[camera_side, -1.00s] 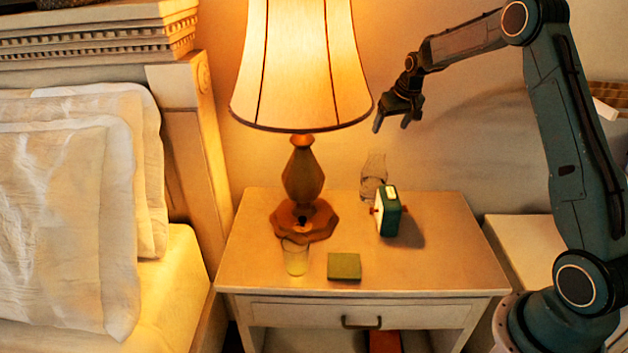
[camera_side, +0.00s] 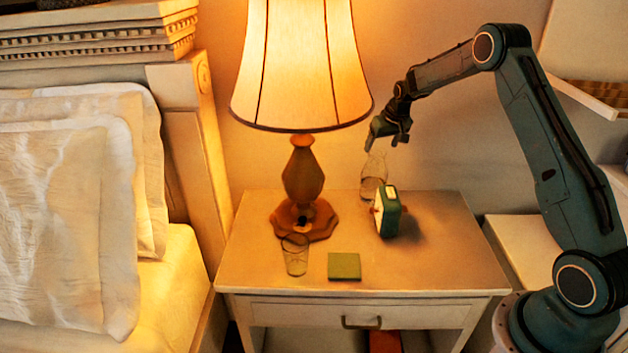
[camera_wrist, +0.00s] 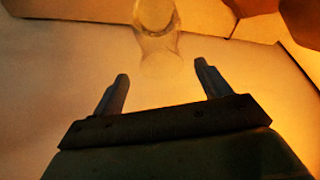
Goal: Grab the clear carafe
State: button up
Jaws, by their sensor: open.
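The clear carafe (camera_side: 373,180) stands upright at the back of the nightstand, behind the green and white box and right of the lamp base. In the wrist view the carafe (camera_wrist: 157,18) shows at the top, ahead of the fingertips and roughly midway between them. My gripper (camera_side: 384,144) is open and empty, just above the carafe's neck in the side view. Both fingers of my gripper (camera_wrist: 163,82) are spread wide in the wrist view. I cannot tell whether a finger touches the carafe.
A lit lamp (camera_side: 303,190) stands left of the carafe, its shade close to my gripper. A green and white box (camera_side: 389,212) stands in front of the carafe. A drinking glass (camera_side: 295,254) and a green coaster (camera_side: 344,266) are near the front. The nightstand's (camera_side: 455,255) right side is clear.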

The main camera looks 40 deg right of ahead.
aim_at(377, 153)
jog(key=shift+w+f, duration=0.1)
jog(key=shift+f, duration=0.2)
jog(key=x, duration=0.5)
jog(key=shift+a, duration=0.1)
dwell(0.5)
grip_shut()
jog(key=shift+w+r, duration=0.1)
jog(key=shift+r, duration=0.1)
